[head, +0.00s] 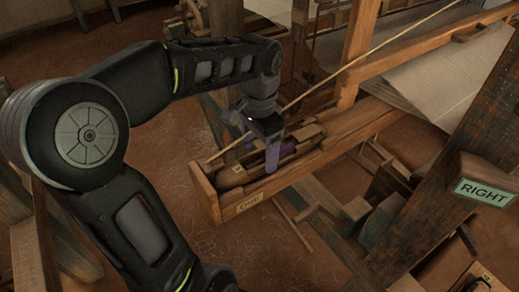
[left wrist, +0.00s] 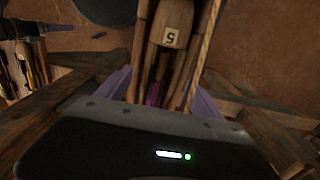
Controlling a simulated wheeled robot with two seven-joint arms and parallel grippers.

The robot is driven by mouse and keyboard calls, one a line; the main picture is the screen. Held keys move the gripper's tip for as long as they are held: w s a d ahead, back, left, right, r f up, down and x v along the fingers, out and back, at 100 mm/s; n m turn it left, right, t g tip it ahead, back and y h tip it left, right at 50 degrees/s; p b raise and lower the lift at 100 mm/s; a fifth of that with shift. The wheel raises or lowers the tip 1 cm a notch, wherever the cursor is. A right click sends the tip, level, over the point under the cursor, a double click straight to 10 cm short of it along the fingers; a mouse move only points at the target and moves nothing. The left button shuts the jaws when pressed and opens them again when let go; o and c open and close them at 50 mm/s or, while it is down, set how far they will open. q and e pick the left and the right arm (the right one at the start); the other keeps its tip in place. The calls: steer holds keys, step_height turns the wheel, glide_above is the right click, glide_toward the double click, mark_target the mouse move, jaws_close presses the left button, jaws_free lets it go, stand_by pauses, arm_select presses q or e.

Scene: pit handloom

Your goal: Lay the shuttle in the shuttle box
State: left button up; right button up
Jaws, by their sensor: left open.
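The wooden shuttle (head: 235,177) lies lengthwise between the walls of the shuttle box (head: 294,178), at the near left end of the loom's long beam. Purple yarn (head: 286,149) shows in its middle. In the left wrist view the shuttle (left wrist: 174,22) carries a pale tag with a 5, and its far part is hidden by my gripper body. My left gripper (head: 262,150) points down at the box. Its purple fingers are apart, one on each side of the shuttle, in the left wrist view (left wrist: 158,95). Whether they touch the shuttle I cannot tell. My right gripper does not show.
A cord (head: 318,84) runs slantwise over the box close to my left gripper. A wooden post (head: 356,50) stands just behind the box. A dark post with a RIGHT sign (head: 483,192) stands at the right. Brown floor (head: 165,185) is open left of the box.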

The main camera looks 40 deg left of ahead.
arm_select(q)
step_height(320, 180, up, 2)
steer(key=shift+r+p, duration=0.1)
steer(key=shift+p, duration=0.45)
steer(key=shift+r, duration=0.95)
step_height(320, 180, up, 3)
steer(key=shift+f, duration=0.1)
